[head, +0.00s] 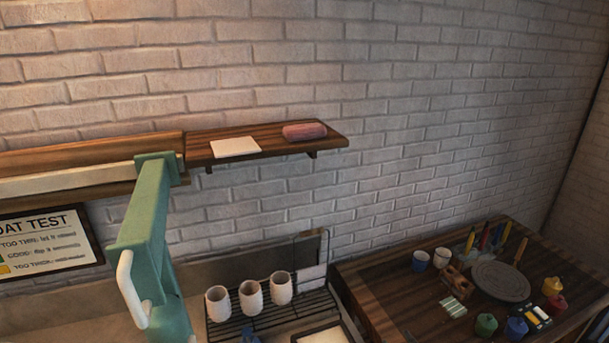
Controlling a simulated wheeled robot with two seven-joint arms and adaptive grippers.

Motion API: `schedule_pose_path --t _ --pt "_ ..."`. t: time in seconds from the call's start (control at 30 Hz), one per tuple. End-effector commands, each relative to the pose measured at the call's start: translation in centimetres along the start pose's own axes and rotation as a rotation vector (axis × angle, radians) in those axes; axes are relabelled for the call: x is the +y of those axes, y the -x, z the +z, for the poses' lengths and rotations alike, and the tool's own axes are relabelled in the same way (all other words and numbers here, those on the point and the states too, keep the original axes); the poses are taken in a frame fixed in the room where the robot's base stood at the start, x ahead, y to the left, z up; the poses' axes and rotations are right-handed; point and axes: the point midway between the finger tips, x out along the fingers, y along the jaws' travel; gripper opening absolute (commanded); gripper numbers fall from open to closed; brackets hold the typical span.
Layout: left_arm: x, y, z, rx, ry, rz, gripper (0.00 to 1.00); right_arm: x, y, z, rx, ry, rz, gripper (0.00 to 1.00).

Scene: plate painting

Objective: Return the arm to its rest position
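Neither of my grippers shows in the head view, and I cannot make out any arm that is surely mine. A teal-green upright body (150,235) with a white loop handle (130,285) stands in the left foreground. It rises in front of the wall shelf, and its lower end is cut off by the bottom edge. I cannot tell what it belongs to.
A wooden wall shelf (270,134) holds a white sheet (235,147) and a pink roll (304,131). Below, several pale cups (250,298) stand on a black wire rack (300,306). A wooden table (375,275) at right carries a grey disc (501,281), mugs and coloured pots.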

Motion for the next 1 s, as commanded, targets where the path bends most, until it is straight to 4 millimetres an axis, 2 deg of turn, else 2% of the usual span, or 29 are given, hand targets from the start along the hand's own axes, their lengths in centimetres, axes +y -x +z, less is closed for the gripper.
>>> schedule_pose_path --t 0.03,0.1,0.17,0.2,0.3,0.4,0.6,0.9,1.0 --pt "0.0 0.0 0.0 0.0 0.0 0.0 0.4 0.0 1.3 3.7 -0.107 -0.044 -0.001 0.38" --pt "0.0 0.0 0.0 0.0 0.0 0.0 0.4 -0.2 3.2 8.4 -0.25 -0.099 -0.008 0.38" --pt "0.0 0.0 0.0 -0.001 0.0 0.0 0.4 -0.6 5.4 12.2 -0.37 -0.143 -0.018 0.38" --pt "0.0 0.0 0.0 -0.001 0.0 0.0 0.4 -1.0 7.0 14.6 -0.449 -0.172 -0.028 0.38" --pt "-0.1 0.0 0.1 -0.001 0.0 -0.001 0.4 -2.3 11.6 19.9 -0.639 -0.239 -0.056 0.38" --pt "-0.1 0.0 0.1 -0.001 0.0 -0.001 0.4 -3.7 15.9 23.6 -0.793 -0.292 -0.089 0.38" --pt "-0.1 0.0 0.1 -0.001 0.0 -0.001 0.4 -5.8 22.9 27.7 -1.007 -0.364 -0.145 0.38" --pt "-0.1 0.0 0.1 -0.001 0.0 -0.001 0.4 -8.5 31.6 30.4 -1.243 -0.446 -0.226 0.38" --pt "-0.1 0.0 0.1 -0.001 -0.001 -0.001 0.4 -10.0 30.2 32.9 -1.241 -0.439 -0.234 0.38"
